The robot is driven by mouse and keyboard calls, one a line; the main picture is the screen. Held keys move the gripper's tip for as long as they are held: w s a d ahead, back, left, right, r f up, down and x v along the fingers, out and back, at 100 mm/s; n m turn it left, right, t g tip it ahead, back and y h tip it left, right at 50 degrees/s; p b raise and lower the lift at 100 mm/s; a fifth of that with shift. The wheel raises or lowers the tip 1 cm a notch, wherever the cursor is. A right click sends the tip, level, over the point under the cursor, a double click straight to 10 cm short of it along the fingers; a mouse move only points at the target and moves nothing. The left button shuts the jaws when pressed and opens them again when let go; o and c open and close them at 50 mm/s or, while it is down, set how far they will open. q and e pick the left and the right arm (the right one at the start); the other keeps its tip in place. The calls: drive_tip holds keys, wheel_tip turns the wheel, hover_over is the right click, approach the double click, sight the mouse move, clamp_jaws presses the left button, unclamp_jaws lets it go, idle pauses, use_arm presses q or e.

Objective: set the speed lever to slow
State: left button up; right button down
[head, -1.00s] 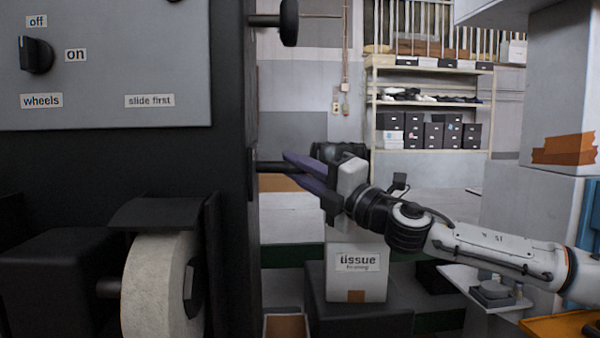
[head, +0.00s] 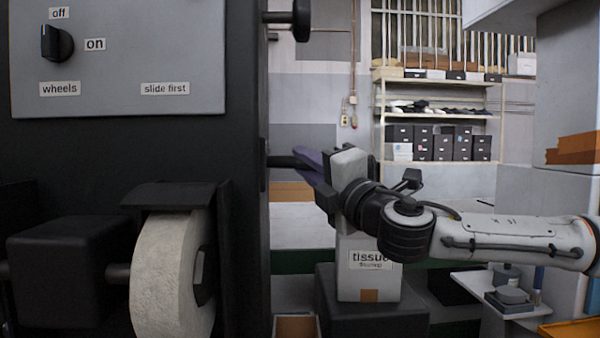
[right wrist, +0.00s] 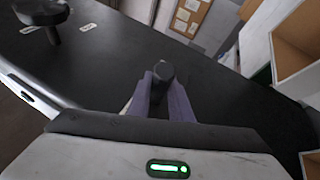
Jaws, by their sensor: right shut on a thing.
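A black speed lever (head: 281,161) sticks out from the right side of the dark machine in the head view. In the right wrist view its round dark end (right wrist: 162,72) sits between my purple fingers. My right gripper (head: 308,164) is shut on this lever; its fingers also show in the right wrist view (right wrist: 161,92). The fingers partly hide the lever, and I cannot read a slow or fast marking beside it. My left gripper is not in view.
Another black knob (head: 300,20) sticks out higher on the machine's side. The front panel (head: 150,60) has an off/on switch (head: 56,44). A pale wheel (head: 170,275) stands below. A tissue box (head: 368,280) stands beneath my right gripper. Shelves (head: 440,110) are at the back.

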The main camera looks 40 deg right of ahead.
drive_tip(key=shift+r, duration=0.1)
drive_tip(key=c, duration=1.6)
unclamp_jaws()
drive_tip(key=shift+s+a, duration=0.1)
drive_tip(key=shift+a, duration=0.05)
drive_tip(key=shift+s, duration=0.1)
drive_tip(key=shift+s+f+b, duration=0.2)
drive_tip(key=shift+b, duration=0.1)
drive_tip(key=b+v, duration=0.4)
drive_tip(key=v, duration=0.5)
drive_tip(key=shift+s+b, duration=0.3)
drive_tip(key=shift+b, duration=0.1)
